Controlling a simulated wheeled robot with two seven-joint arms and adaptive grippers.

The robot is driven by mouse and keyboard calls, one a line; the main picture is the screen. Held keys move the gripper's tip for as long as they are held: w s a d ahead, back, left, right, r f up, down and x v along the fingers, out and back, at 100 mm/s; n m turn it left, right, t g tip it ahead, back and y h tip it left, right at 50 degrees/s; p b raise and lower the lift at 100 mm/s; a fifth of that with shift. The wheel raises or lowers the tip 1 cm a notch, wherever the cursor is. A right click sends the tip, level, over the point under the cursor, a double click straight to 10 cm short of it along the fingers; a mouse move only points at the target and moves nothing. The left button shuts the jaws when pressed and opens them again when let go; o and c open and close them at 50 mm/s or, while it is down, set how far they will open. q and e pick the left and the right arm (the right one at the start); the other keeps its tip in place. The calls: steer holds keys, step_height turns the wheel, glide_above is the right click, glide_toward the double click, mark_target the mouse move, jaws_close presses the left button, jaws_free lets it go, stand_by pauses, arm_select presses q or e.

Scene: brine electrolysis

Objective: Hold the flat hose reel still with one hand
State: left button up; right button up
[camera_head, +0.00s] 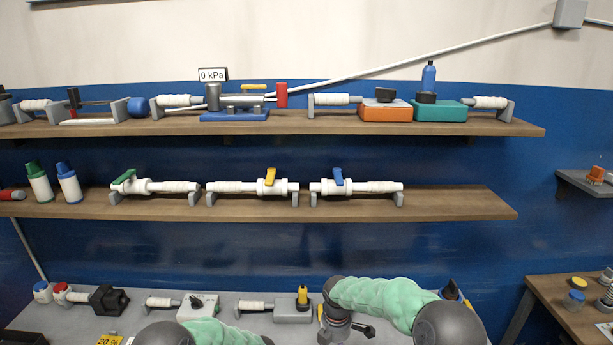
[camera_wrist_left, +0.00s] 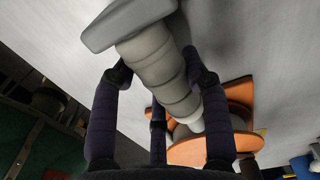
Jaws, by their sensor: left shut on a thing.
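In the left wrist view, the dark fingers of my left gripper (camera_wrist_left: 162,76) are shut around a pale grey ribbed grip (camera_wrist_left: 150,58), one on each side. A flat grey end piece (camera_wrist_left: 128,22) closes the grip's far end. The grip's near end meets an orange part with round flanges (camera_wrist_left: 238,118), which looks like the flat hose reel; my fingers partly hide it. In the head view I cannot make out the reel or my left gripper.
In the head view, the grey bench (camera_head: 230,322) holds a black block (camera_head: 108,298) and grey boxes with white grips. Two wooden shelves (camera_head: 440,203) above carry valves and devices. A side table (camera_head: 550,295) stands at the right.

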arm_select(q)
steer(key=o, duration=1.5)
steer(key=shift+c, duration=0.2)
step_height(320, 180, up, 12)
arm_select(e)
steer(key=shift+f, duration=0.1)
